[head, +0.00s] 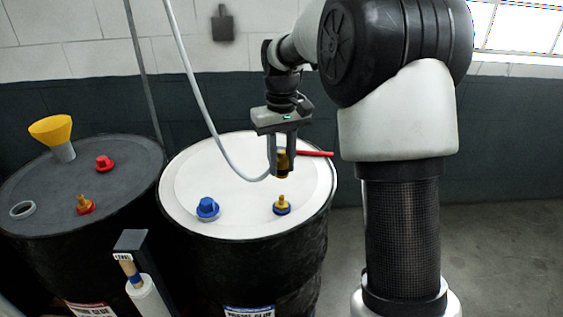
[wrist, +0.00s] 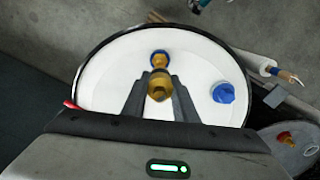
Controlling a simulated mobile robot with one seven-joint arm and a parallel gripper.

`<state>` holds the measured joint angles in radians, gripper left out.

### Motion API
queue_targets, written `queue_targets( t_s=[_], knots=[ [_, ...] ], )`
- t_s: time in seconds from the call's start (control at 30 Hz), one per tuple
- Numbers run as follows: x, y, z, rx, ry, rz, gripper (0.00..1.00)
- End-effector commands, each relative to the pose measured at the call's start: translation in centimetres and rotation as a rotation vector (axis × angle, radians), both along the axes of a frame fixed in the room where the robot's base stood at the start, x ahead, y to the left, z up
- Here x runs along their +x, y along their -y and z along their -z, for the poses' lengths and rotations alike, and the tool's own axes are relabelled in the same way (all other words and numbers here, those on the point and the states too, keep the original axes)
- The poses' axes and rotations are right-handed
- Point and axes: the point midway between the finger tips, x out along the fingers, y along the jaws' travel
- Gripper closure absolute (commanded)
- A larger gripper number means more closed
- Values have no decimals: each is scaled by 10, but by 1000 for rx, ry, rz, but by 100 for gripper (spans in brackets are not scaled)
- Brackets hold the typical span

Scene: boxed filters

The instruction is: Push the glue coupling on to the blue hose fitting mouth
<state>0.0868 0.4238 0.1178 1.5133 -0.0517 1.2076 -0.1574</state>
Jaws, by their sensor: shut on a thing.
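My gripper (head: 283,168) is shut on the brass-coloured glue coupling (head: 283,158), above the white drum lid (head: 240,170). A pale hose (head: 190,75) hangs from above and curves to the gripper. The blue hose fitting (head: 282,205), a brass mouth on a blue base, stands upright on the lid, below the coupling and apart from it in the head view. In the wrist view the coupling (wrist: 159,88) sits between the fingers, and the fitting (wrist: 159,60) shows just beyond it. The fingers partly hide the coupling in the head view.
A blue cap (head: 207,208) stands on the same lid, left of the fitting. A red bar (head: 315,153) lies near the lid's right edge. A dark drum (head: 60,185) at left bears a yellow funnel (head: 52,130), a red cap (head: 104,163) and a red-based brass fitting (head: 84,204).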

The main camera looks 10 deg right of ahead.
Motion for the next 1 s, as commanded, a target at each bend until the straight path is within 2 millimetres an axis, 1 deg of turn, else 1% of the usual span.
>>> queue_targets(
  t_s=[0.07,0.6,0.7,0.83,1.0],
  knots=[
    [0,0,-2,0,0,0,99],
    [0,0,48,0,0,0,99],
    [0,0,54,0,0,0,99],
    [0,0,58,0,0,0,99],
    [0,0,58,0,0,0,99]
  ],
)
